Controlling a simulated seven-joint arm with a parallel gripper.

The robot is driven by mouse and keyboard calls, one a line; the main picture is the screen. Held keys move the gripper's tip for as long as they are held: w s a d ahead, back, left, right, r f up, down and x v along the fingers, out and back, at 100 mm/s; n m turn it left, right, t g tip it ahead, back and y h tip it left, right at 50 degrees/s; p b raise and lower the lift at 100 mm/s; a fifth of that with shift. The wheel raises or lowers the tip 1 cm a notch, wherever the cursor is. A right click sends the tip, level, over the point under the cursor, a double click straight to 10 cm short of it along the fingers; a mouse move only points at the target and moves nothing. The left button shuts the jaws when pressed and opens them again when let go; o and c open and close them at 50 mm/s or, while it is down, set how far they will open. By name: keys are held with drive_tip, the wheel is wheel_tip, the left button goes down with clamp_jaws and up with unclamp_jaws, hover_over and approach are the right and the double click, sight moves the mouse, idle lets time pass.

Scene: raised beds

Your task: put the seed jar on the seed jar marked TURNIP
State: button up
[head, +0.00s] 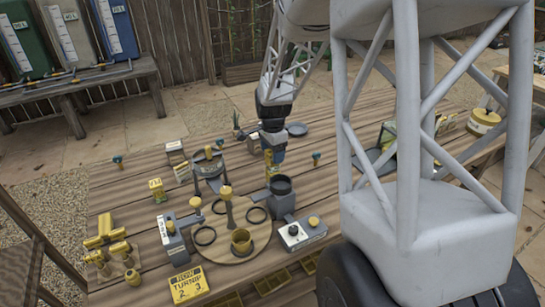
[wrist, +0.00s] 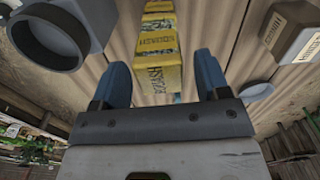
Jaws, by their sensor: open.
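My gripper (head: 272,158) points down over the far middle of the wooden table, its blue fingers apart. In the wrist view, a yellow block with dark lettering, seemingly ending in "UASH" (wrist: 155,82), lies between the open fingers (wrist: 162,65). More yellow labelled pieces (wrist: 158,38) line up beyond it, with lettering too small to read surely. In the head view a bit of yellow (head: 270,172) shows just under the fingers. A yellow card reading "ROW TURNIP 2 3" (head: 188,284) stands at the front. I cannot make out a jar marked TURNIP.
A dark cup on a grey stand (head: 282,197) is close by my gripper; a similar grey ring (wrist: 48,38) shows in the wrist view. Yellow cylinders (head: 107,240) lie at the left.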

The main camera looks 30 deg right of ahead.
wheel_tip(320, 180, up, 10)
drive_tip(key=shift+f, duration=0.25)
idle(0.6)
drive_tip(key=s+a+r+n+t, duration=0.1)
drive_tip(key=s+a+r+n, duration=0.3)
drive_tip(key=s+a, duration=0.3)
drive_tip(key=s+a+r+n, duration=0.4)
drive_tip(key=s+n, duration=0.1)
drive_tip(key=s, duration=0.3)
drive_tip(key=s+a+n, duration=0.3)
drive_tip(key=s+n, duration=0.1)
drive_tip(key=s, duration=0.4)
drive_tip(key=s+a+n+t, duration=0.1)
drive_tip(key=s+a+n, duration=0.2)
drive_tip(key=s, duration=0.5)
drive_tip(key=shift+s+a+r+n+t, duration=0.2)
drive_tip(key=shift+s+a+n+t, duration=0.1)
drive_tip(key=shift+n, duration=0.3)
